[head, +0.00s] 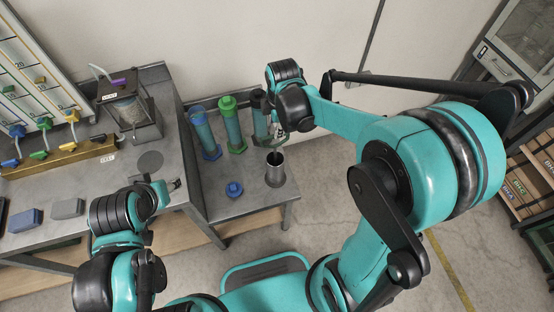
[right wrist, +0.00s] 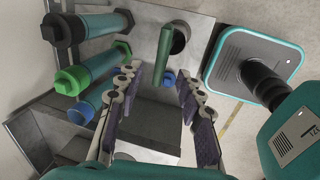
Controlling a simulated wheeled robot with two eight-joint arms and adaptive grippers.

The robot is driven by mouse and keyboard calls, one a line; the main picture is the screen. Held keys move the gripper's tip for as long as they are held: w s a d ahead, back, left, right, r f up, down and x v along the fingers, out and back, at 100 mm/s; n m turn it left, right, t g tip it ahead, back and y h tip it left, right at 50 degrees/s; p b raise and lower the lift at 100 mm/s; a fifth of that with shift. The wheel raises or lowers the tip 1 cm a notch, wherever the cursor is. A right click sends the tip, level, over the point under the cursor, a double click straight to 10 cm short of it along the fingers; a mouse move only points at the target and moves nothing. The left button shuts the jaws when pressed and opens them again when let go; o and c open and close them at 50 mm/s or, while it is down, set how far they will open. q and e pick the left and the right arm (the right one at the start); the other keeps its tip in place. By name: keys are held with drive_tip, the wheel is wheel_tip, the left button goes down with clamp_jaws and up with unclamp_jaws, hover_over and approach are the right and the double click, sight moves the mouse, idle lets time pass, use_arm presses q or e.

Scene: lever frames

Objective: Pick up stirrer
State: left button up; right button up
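A slim teal-green rod, which looks like the stirrer (right wrist: 162,58), shows in the right wrist view between and beyond my fingers. It runs beside the mouth of a grey metal cup (right wrist: 183,40); I cannot tell if it stands in the cup. In the head view the cup (head: 275,175) stands on the lower grey table, and I cannot make out the rod clearly. My right gripper (right wrist: 157,100) is open, with its fingers wide apart and nothing between the pads. In the head view it (head: 279,130) is above the cup. My left gripper (head: 176,184) is near the higher bench; its fingers are unclear.
Blue (head: 205,132), green (head: 232,125) and black-capped (head: 260,115) cylinders stand in a row behind the cup. A blue cap-like piece (head: 234,189) lies left of the cup. The higher bench (head: 150,161) at left holds a clear box (head: 131,112) and coloured valves.

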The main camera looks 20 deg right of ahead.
sight(270, 137)
drive_tip(key=b+x, duration=0.3)
drive_tip(key=x, duration=0.5)
drive_tip(key=shift+s+f, duration=0.1)
drive_tip(key=shift+a, duration=0.1)
clamp_jaws()
